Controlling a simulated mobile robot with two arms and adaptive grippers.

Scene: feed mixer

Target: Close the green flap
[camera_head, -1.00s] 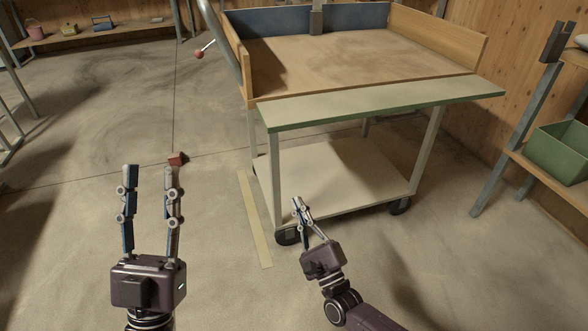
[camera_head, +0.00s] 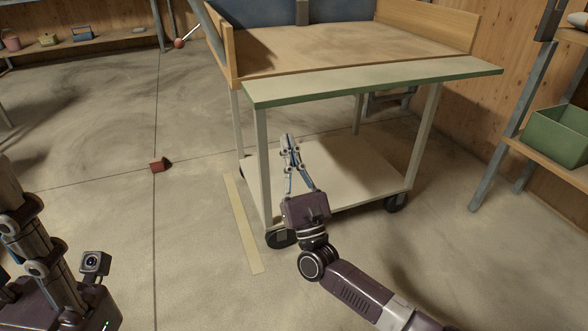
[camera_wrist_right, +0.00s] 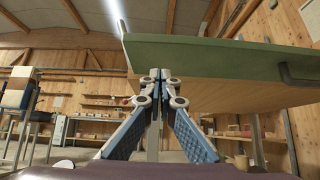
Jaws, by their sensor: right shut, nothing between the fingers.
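The green flap (camera_head: 375,82) is the front board of the wooden-topped cart. It sticks out level from the cart's front edge, its pale top and green front edge showing in the head view. In the right wrist view the flap (camera_wrist_right: 215,57) is seen from low down, above and beyond the fingers. My right gripper (camera_head: 286,137) is shut and empty, pointing up below the flap and in front of the cart's lower shelf; it also shows in the right wrist view (camera_wrist_right: 160,75).
The cart's lower shelf (camera_head: 345,170) and wheels (camera_head: 281,239) are close to my right arm. A red block (camera_head: 160,165) lies on the floor at left. A green bin (camera_head: 560,137) sits on a shelf at right. A dark handle (camera_wrist_right: 297,77) hangs by the flap.

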